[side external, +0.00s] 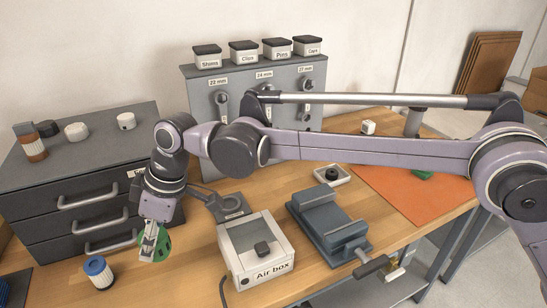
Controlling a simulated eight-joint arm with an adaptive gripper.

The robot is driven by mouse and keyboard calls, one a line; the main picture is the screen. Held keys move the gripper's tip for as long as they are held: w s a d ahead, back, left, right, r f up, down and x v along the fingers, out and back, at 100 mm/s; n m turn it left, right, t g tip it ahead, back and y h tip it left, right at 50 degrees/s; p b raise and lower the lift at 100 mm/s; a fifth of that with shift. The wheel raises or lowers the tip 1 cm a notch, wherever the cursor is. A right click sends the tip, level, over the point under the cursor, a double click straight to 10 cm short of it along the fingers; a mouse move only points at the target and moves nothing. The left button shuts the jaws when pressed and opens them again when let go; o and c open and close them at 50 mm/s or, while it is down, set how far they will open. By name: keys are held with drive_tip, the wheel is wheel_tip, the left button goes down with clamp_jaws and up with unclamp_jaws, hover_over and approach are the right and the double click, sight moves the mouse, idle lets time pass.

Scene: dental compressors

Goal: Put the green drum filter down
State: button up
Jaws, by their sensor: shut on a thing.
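The green drum filter (165,244) is at the left part of the wooden bench, in front of the dark drawer unit. My gripper (150,243) points down and is shut on it, covering much of its near side. I cannot tell whether the filter touches the bench top or hangs just above it.
A white filter with a blue top (99,272) stands to the left near the front. The Air box (257,250) is to the right, then a grey vise (330,222). The drawer unit (75,185) stands behind. Bare bench (150,284) shows in front of my gripper.

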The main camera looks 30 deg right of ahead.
drive_tip(key=w+d+m+t+h, duration=0.1)
drive_tip(key=w+d+m, duration=0.35)
drive_tip(key=d, duration=0.95)
drive_tip(key=w+d+m+t, duration=0.1)
drive_tip(key=w+d, duration=0.6)
drive_tip(key=d, duration=0.6)
drive_tip(key=w+d+m+h, duration=0.1)
drive_tip(key=w+d+m, duration=0.3)
drive_tip(key=d, duration=1)
drive_tip(key=shift+n, duration=0.55)
drive_tip(key=w+a+f, duration=0.1)
drive_tip(key=a+f, duration=0.1)
drive_tip(key=a, duration=0.1)
drive_tip(key=w+a+f, duration=0.2)
drive_tip(key=a, duration=0.2)
drive_tip(key=w+a+f, duration=0.1)
drive_tip(key=a+f, duration=0.1)
drive_tip(key=a, duration=0.1)
drive_tip(key=shift+w+a, duration=0.15)
drive_tip(key=shift+a, duration=0.05)
drive_tip(key=shift+a+f, duration=0.1)
drive_tip(key=shift+a, duration=0.05)
drive_tip(key=shift+f, duration=1.95)
drive_tip(key=shift+f, duration=0.15)
drive_tip(key=o, duration=1)
